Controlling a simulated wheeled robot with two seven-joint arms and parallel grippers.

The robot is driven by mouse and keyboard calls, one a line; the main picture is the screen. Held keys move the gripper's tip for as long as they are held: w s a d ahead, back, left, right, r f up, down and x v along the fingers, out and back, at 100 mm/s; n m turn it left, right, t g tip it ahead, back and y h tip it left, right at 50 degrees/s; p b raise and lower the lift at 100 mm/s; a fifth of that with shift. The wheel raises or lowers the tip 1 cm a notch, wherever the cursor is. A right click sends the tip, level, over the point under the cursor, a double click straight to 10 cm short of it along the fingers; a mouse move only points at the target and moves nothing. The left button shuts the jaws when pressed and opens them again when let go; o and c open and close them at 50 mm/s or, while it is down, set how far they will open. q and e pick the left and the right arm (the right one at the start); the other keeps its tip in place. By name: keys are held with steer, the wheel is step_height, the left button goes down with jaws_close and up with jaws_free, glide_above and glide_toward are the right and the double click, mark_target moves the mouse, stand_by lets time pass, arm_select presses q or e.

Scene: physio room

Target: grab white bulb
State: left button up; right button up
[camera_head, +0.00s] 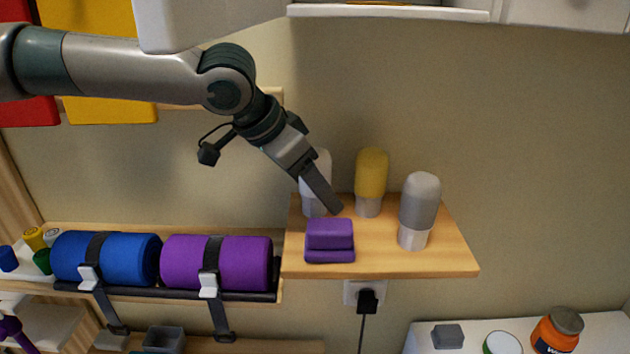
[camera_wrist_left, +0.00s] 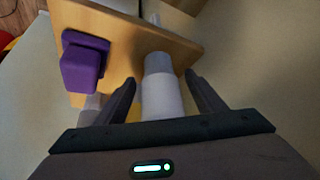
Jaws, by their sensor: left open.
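The white bulb (camera_head: 319,164) stands upright on the small wooden wall shelf (camera_head: 440,261), partly hidden behind my left gripper (camera_head: 331,203). In the left wrist view, my left gripper (camera_wrist_left: 160,77) is open, with the white bulb (camera_wrist_left: 161,98) between its two fingers. A gap shows on each side, so the fingers seem not to press on it. My right gripper is in neither view.
A yellow bulb (camera_head: 371,172) and a grey bulb (camera_head: 420,199) stand to the right on the shelf. A purple block (camera_head: 330,234) sits at its front left, close to the gripper. Blue (camera_head: 106,258) and purple rolls (camera_head: 217,262) lie on the left rack.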

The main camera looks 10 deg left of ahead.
arm_select(q)
steer(key=shift+w+d+f, duration=0.1)
steer(key=shift+f, duration=0.05)
stand_by(0.3)
steer(key=c, duration=1.3)
